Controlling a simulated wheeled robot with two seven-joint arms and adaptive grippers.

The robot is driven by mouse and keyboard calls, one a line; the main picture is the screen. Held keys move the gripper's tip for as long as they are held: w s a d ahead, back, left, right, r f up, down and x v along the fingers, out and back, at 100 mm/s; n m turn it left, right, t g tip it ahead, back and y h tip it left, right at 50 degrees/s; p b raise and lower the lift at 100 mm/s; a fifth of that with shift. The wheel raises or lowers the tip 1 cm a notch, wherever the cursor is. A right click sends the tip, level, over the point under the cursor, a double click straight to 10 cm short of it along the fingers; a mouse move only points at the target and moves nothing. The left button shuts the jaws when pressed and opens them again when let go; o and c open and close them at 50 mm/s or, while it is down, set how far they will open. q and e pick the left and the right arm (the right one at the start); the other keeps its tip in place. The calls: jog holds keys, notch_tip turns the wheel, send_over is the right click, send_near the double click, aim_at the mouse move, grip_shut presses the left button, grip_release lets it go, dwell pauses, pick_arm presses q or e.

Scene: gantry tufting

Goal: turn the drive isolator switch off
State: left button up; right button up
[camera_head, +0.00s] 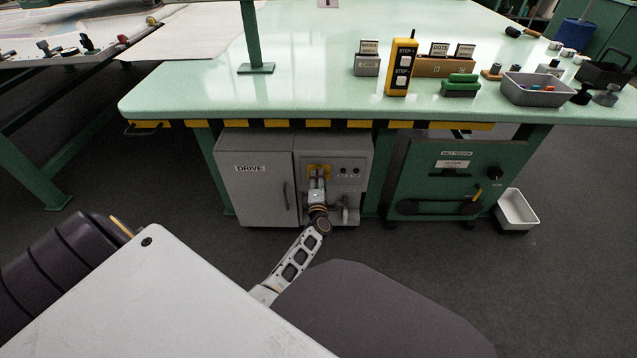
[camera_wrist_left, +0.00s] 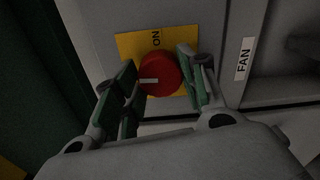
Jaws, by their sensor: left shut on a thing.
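The drive isolator switch is a round red knob (camera_wrist_left: 160,76) on a yellow plate (camera_wrist_left: 133,43) marked ON. A pale mark on the knob points sideways to the left in the left wrist view. My left gripper (camera_wrist_left: 158,86) is shut on the knob, with a green-padded finger on either side of it. In the head view my left gripper (camera_head: 317,183) reaches the front of the grey DRIVE cabinet (camera_head: 250,190), at the yellow plate (camera_head: 318,168); it hides the knob there. My right gripper is in neither view.
A FAN label (camera_wrist_left: 243,59) is beside the plate. The green table (camera_head: 300,95) with a striped edge overhangs the cabinet. A green cabinet (camera_head: 460,170) stands to the right, with a white tray (camera_head: 517,208) on the floor beside it. A yellow pendant (camera_head: 402,68) stands on the table.

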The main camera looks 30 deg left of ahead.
pick_arm(q)
jog(key=shift+f+n, duration=0.1)
jog(key=shift+n, duration=0.4)
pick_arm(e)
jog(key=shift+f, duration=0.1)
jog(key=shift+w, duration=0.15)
pick_arm(q)
jog(key=o, duration=1)
jog(key=shift+o, duration=0.2)
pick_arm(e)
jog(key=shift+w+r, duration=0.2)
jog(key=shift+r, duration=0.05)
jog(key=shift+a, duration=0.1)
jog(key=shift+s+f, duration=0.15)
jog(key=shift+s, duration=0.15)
pick_arm(q)
jog(key=shift+m, duration=0.5)
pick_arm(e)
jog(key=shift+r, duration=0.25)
